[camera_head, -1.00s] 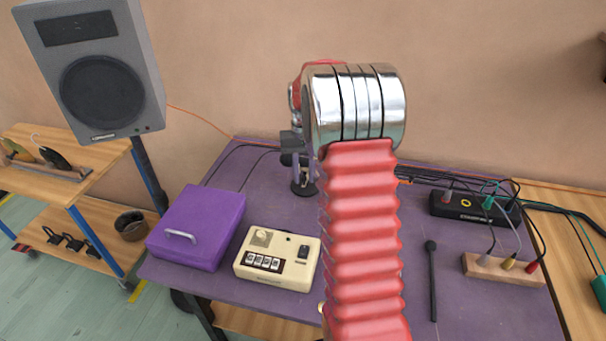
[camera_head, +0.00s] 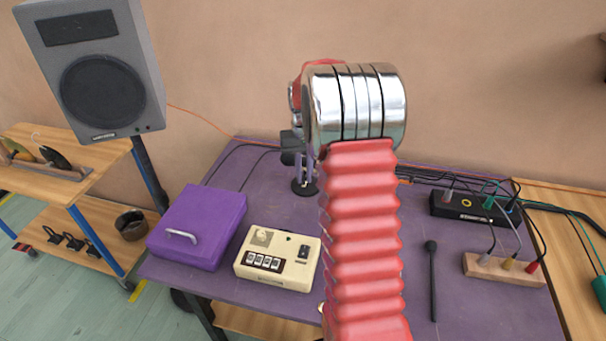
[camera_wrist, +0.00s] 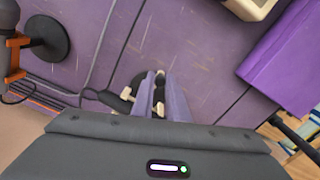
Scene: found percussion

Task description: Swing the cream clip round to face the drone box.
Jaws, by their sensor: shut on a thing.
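In the wrist view, small cream parts of the clip (camera_wrist: 127,94) show on a dark round stand, at and beside my gripper's fingertips (camera_wrist: 160,82). My gripper is shut on the clip. The fingers hide much of it, so I cannot tell exactly which way it faces. In the head view, my gripper (camera_head: 302,172) reaches down over the stand's black round base (camera_head: 304,188), partly behind my red arm. A cream box (camera_head: 277,258) with a knob and several switches, which looks like the drone box, stands on the purple table to the front left of my gripper.
A purple box (camera_head: 198,228) with a handle stands left of the cream box. A black beater (camera_head: 432,280), a wooden socket block (camera_head: 503,270) and a black pedal (camera_head: 472,208) with cables lie on the right. A dark stand with an orange clamp (camera_wrist: 14,58) shows in the wrist view.

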